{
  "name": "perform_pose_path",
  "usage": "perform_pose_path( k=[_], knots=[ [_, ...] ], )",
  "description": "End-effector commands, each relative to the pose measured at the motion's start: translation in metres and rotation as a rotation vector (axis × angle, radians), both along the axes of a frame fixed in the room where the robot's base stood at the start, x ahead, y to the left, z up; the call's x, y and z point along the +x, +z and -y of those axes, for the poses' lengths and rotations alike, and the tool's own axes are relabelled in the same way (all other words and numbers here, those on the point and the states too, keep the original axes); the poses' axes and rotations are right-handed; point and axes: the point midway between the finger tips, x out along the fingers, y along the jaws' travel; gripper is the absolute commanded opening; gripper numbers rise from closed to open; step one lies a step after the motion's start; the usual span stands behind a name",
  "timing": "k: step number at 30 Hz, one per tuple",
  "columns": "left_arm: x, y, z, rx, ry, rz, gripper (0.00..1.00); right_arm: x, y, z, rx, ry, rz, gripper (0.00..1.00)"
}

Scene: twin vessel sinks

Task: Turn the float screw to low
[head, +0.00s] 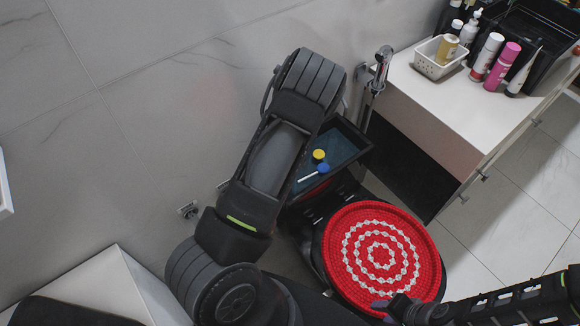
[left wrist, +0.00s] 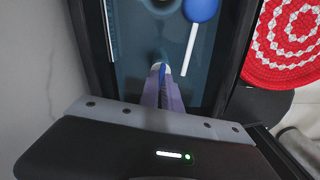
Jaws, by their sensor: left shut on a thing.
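The open dark tank (head: 345,147) with water-blue inside stands against the wall in the head view. A blue float ball (head: 323,168) on a white rod (head: 307,178) lies in it, beside a yellow round piece (head: 319,155). In the left wrist view, the blue ball (left wrist: 200,9) and white rod (left wrist: 190,50) are up and right of my left gripper (left wrist: 160,72). Its fingers are shut on a small part, apparently the float screw, mostly hidden between them. My arm hides this gripper in the head view. My right gripper (head: 395,307) is at the front edge of the red seat; its jaws are unclear.
A round red-and-white seat (head: 430,250) stands in front of the tank. A white counter (head: 420,95) with a basket (head: 437,57) and several bottles is at right. A chrome sprayer (head: 381,65) hangs on the wall close to my left arm. Tiled floor is open at lower right.

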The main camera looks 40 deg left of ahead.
Motion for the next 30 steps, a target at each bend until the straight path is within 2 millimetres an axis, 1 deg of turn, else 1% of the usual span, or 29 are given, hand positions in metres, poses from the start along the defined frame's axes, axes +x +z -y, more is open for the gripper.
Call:
perform_pose_path(
  k=[6,12,26,27,30],
  knots=[
    [0.0005,0.0012,0.0005,0.0,0.138,0.001,0.0,-0.0001,0.0053,0.0,0.0,0.0,0.0,0.36],
    [0.0002,0.0005,0.0008,0.0,0.204,0.001,0.0,-0.0001,0.007,0.0,0.0,0.0,-0.001,0.36],
    [0.0004,0.0002,0.0009,-0.001,0.225,0.002,0.0,-0.0001,0.0071,-0.0001,0.0,0.0,-0.001,0.36],
    [0.0004,0.0002,0.0009,-0.001,0.225,0.002,0.09,-0.0002,0.0071,-0.0001,0.0,0.0,-0.001,0.36],
    [0.0003,0.0002,0.0009,-0.001,0.225,0.002,0.17,-0.0001,0.0071,0.0,0.0,0.0,-0.001,0.36]
  ],
)
